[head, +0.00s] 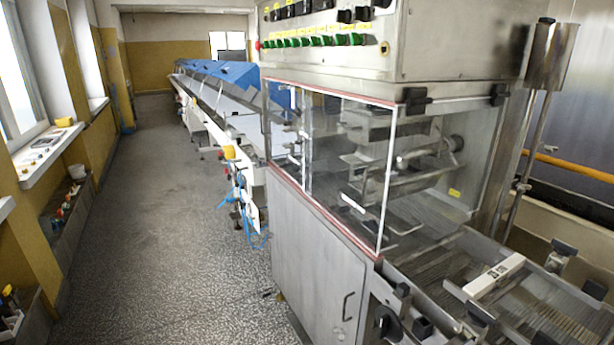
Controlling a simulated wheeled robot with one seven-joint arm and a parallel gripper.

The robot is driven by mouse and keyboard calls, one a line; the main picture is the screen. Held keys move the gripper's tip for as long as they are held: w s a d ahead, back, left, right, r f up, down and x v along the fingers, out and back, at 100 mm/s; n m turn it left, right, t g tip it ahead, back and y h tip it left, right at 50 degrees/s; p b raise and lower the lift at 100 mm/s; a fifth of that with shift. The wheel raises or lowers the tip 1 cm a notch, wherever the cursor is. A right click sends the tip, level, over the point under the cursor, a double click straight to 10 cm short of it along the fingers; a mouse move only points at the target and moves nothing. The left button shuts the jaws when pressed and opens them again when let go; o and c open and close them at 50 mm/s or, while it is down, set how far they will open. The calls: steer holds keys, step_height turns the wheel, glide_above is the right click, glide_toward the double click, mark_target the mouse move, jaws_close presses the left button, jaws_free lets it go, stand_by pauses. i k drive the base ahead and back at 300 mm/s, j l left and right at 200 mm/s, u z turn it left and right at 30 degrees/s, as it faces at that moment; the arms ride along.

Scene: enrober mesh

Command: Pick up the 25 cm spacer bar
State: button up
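A pale, straight bar (489,281) lies on the wire mesh belt of the enrober (320,275) at the lower right. It has a dark printed patch on its top face. It looks like the spacer bar, but I cannot read its length. It lies at a slant, close to dark knobs and metal brackets on both sides. My gripper is not in view, and nothing is seen touching the bar.
Clear guard panels (345,165) with a white and red frame enclose the machine left of the bar. A steel control box (450,50) overhangs the back. A long conveyor (215,90) runs away behind. The speckled floor (170,220) at left is clear.

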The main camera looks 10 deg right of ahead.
mark_target(480, 287)
steer(key=z, duration=0.35)
steer(key=i+j+z, duration=0.2)
steer(key=j+z, duration=0.25)
steer(key=j, duration=0.15)
steer(key=i+j+z, duration=0.2)
steer(key=j, duration=0.15)
steer(key=k, duration=0.05)
